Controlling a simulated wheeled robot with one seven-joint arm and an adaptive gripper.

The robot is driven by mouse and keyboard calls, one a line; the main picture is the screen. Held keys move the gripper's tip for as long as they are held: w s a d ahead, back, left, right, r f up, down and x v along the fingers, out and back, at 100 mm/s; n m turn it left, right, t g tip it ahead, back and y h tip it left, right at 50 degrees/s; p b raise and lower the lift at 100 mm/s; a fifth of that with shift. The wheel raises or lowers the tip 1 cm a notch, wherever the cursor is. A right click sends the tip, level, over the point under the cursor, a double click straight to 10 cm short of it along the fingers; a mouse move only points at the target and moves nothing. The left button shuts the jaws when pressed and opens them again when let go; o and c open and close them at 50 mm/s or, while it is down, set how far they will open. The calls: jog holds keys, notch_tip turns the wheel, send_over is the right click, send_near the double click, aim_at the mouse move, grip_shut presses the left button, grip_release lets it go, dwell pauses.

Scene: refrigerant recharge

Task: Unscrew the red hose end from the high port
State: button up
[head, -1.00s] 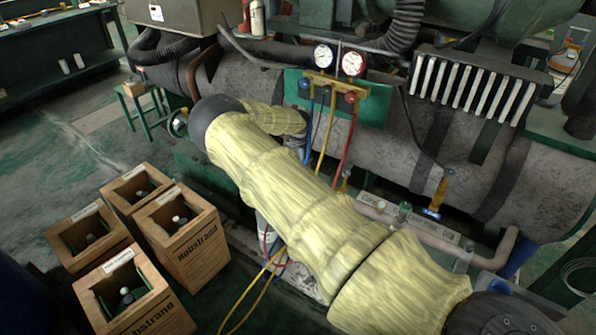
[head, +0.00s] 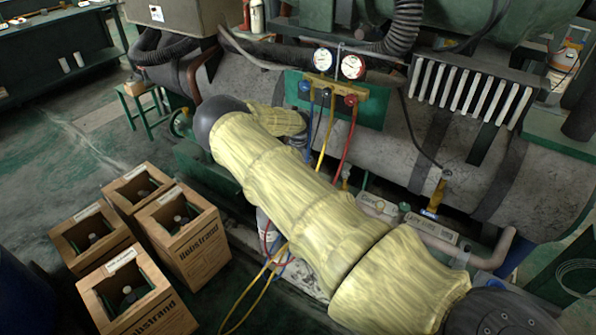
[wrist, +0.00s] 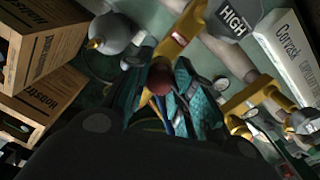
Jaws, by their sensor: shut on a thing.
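In the wrist view my gripper (wrist: 166,88) has its teal fingers closed around the round red hose end (wrist: 160,77). The red end sits between the fingertips, in front of a yellow port fitting (wrist: 184,32). A grey tag reading HIGH (wrist: 234,18) is beside that fitting. I cannot tell whether the thread is still engaged. In the head view the red hose (head: 347,146) hangs from the gauge manifold (head: 336,90). My cream-sleeved arm hides the gripper and the port there.
Several wooden crates with cylinders (head: 180,235) stand on the floor at left. A large grey pipe (head: 385,150) runs behind my arm. Yellow and blue hoses (head: 262,280) loop below it. In the wrist view another yellow fitting (wrist: 250,98) is at right.

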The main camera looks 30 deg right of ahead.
jog(key=shift+n+p, duration=0.5)
jog(key=shift+n, duration=1)
jog(key=shift+n+p, duration=0.5)
jog(key=shift+n, duration=0.4)
jog(key=shift+n+p, duration=0.3)
jog(key=shift+n, duration=0.6)
jog(key=shift+s+n+p, duration=0.1)
jog(key=shift+n+p, duration=0.35)
jog(key=shift+n, duration=0.55)
